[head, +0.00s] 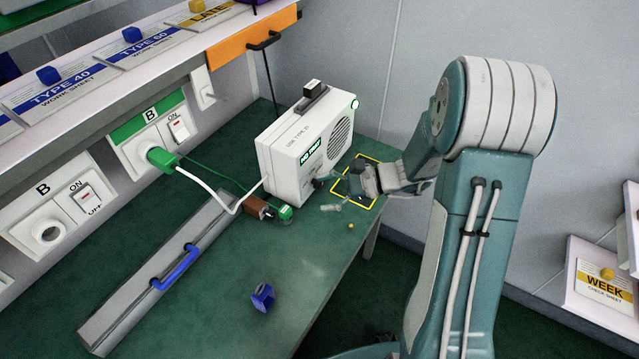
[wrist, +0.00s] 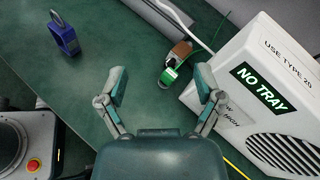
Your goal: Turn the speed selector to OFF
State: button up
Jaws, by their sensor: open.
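A white boxy unit (head: 290,150) with a round grille and a green "NO TRAY" label (head: 311,152) stands on the green bench. In the wrist view the unit (wrist: 222,97) is at the right, with partly covered "LOW" and "HIGH" lettering near my right finger. The speed selector cannot be made out clearly; my right finger covers part of that face. My gripper (wrist: 161,85) is open, its fingers spread wide with nothing between them. The right finger is close to the unit's face; contact cannot be told. In the head view my gripper (head: 343,187) is in front of the unit, low down.
A brown and green piece (head: 272,210) lies left of the gripper on the bench. A blue block (head: 262,297) lies near the front. A yellow outline (head: 368,201) marks the bench beside the unit. A white cable runs to a green plug (head: 161,157).

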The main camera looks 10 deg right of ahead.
jog(key=w+d+f+m+t, duration=0.4)
jog(key=f+m, duration=0.1)
jog(key=f, duration=0.1)
jog(key=m+t+h, duration=0.1)
jog(key=m+t, duration=0.5)
send_near(322, 186)
jog(key=shift+w+d+r, duration=0.1)
jog(key=shift+w+r, duration=0.05)
jog(key=shift+w, duration=0.05)
jog(key=x, duration=1)
jog(key=shift+w+a+f, duration=0.25)
jog(key=shift+a, duration=0.1)
jog(key=c, duration=1.2)
